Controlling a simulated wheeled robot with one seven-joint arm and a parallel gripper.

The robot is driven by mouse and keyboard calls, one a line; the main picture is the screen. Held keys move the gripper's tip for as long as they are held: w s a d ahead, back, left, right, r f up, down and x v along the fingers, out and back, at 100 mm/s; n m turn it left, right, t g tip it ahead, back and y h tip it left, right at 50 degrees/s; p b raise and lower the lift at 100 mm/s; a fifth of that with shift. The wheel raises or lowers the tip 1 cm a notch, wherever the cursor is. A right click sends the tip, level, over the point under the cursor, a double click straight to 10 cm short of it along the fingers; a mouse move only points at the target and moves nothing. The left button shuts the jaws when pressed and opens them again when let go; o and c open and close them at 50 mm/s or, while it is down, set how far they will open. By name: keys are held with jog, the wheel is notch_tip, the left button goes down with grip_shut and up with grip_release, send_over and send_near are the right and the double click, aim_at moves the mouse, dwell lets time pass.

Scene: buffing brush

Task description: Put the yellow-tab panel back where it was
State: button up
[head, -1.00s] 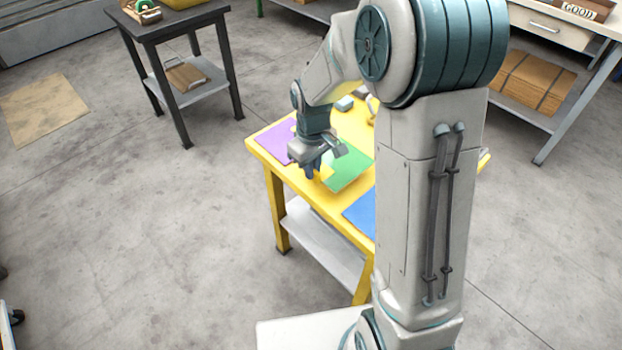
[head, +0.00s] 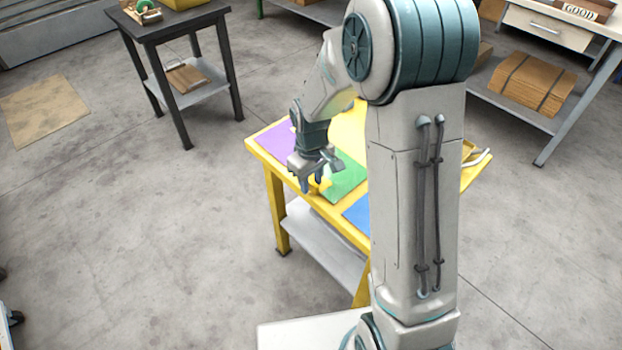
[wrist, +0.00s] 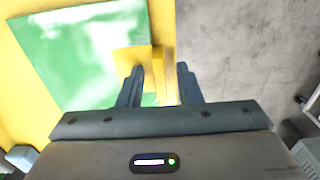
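My gripper (wrist: 160,72) is open at the near edge of the yellow table, pointing down. In the head view my gripper (head: 313,187) is over the near left corner of the green sheet. A yellow tab (wrist: 128,57) shows between and just beyond the fingertips in the wrist view, overlapping the edge of the green sheet (wrist: 85,45). Its yellow also shows beside the fingers in the head view (head: 322,184). I cannot tell whether the fingers touch it. The panel's full outline is not clear against the yellow table. The green sheet (head: 346,182) lies flat on the table.
A purple sheet (head: 273,142) lies left of the green one, and a blue sheet (head: 358,215) lies to its right, partly hidden by my arm. The yellow table (head: 262,158) has a lower grey shelf (head: 310,232). A dark side table (head: 165,30) stands at the back left.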

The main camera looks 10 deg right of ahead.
notch_tip(320, 180, up, 11)
jog(key=p, duration=0.2)
jog(key=s+d+r+m+t, duration=0.1)
jog(key=s+d+r+m, duration=0.2)
jog(key=s, duration=0.6)
jog(key=s+d+r+m+t, duration=0.1)
jog(key=s+d+r+m, duration=0.2)
jog(key=s, duration=0.6)
jog(key=shift+s+r+m, duration=0.2)
jog(key=shift+s+m, duration=0.05)
jog(key=shift+m, duration=0.15)
